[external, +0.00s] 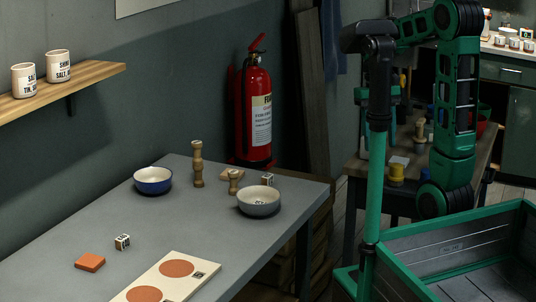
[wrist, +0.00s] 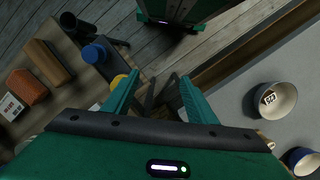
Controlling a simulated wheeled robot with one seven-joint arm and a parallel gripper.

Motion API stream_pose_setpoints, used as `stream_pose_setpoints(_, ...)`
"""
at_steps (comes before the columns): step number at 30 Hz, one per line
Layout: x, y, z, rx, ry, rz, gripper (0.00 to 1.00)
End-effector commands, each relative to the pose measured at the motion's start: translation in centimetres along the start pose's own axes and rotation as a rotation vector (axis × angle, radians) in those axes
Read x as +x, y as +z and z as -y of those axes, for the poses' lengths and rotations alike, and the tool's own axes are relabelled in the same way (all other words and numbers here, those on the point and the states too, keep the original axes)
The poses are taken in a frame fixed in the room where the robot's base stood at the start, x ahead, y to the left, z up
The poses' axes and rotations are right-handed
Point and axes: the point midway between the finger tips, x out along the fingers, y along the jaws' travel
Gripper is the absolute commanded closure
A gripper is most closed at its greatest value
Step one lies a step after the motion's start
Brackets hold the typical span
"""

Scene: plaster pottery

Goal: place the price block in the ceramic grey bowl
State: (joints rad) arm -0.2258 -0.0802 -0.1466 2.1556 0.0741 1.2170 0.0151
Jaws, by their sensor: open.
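The grey bowl (external: 259,209) stands on the grey table, near its right edge. Another lettered block (external: 122,241) lies at the left front. I cannot read which is the price block. In the wrist view a lettered block (wrist: 268,97) appears inside a pale bowl (wrist: 288,108), likely the grey bowl; in the external view the bowl's inside is hard to make out. My gripper (wrist: 158,92) is open and empty, away from the table top, with its green fingers spread.
A blue bowl (external: 153,187), wooden turned posts (external: 197,164), an orange tile (external: 90,262) and a board with orange discs (external: 160,281) are on the table. A fire extinguisher (external: 257,115) stands behind it. A green-framed bin (external: 460,262) is at the right.

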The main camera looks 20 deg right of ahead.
Motion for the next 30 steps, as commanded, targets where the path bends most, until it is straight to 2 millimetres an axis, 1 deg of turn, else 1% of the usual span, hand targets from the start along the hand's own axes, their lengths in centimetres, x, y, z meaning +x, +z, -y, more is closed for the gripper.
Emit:
stream_pose_setpoints(1,0.3,1.8,-2.3,0.064,-0.013,-0.017,0.48)
stream_pose_setpoints(3,0.9,4.1,-4.8,0.145,-0.027,-0.039,0.48)
stream_pose_setpoints(5,1.6,6.2,-6.8,0.216,-0.038,-0.057,0.48)
stream_pose_setpoints(6,2.2,7.6,-7.9,0.261,-0.045,-0.07,0.48)
stream_pose_setpoints(9,3.7,11.1,-10.2,0.368,-0.06,-0.097,0.48)
stream_pose_setpoints(12,5.1,13.9,-11.5,0.452,-0.07,-0.12,0.48)
stream_pose_setpoints(15,6.2,15.9,-12.2,0.511,-0.077,-0.133,0.48)
stream_pose_setpoints(18,6.9,16.9,-12.5,0.543,-0.079,-0.143,0.48)
stream_pose_setpoints(20,7.0,17.2,-12.6,0.551,-0.08,-0.145,0.48)
stream_pose_setpoints(30,7.1,17.2,-12.6,0.553,-0.08,-0.145,0.48)
